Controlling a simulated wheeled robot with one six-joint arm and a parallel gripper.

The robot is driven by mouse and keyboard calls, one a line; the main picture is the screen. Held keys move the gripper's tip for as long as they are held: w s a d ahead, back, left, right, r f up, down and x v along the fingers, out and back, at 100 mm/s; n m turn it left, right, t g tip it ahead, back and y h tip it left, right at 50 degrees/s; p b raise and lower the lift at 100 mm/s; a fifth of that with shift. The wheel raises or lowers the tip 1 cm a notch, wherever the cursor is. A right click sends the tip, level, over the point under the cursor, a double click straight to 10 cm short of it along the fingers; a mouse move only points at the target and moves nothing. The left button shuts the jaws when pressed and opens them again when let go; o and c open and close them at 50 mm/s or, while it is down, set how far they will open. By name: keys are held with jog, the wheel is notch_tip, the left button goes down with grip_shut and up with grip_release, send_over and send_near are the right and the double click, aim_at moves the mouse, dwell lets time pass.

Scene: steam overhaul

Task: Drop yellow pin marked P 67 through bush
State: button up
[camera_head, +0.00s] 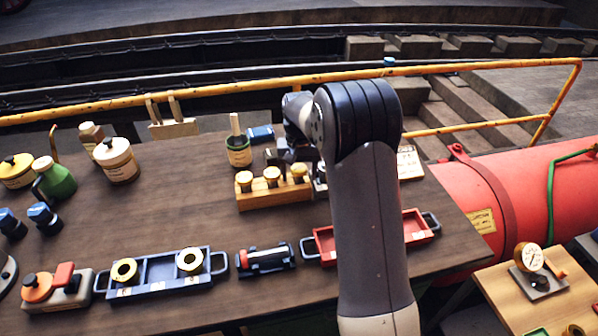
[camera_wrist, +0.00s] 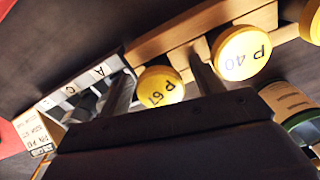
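The yellow pin marked P 67 (camera_wrist: 160,86) stands in a wooden rack (camera_wrist: 155,42). In the head view it appears to be the rightmost yellow top (camera_head: 298,171) on the rack (camera_head: 275,196). My gripper (camera_wrist: 160,84) has one finger on each side of this pin, with small gaps showing, so it looks open around it. In the head view my gripper (camera_head: 284,156) is just behind the rack, partly hidden by my arm. Two yellow rings with dark holes, a left one (camera_head: 124,270) and a right one (camera_head: 190,261), sit in a blue tray (camera_head: 156,291); I cannot tell which is the bush.
A pin marked P 40 (camera_wrist: 241,55) stands close beside the right finger. A lettered block (camera_wrist: 85,82) lies left of the fingers. A green pot (camera_head: 238,152) stands behind the rack. A red tray (camera_head: 424,236) is partly behind my arm. Bare tabletop lies between rack and blue tray.

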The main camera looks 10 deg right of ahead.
notch_tip(320, 180, up, 12)
jog(key=shift+r, duration=0.15)
dwell(0.5)
notch_tip(320, 180, down, 12)
jog(key=shift+r, duration=1.8)
jog(key=shift+f, duration=0.15)
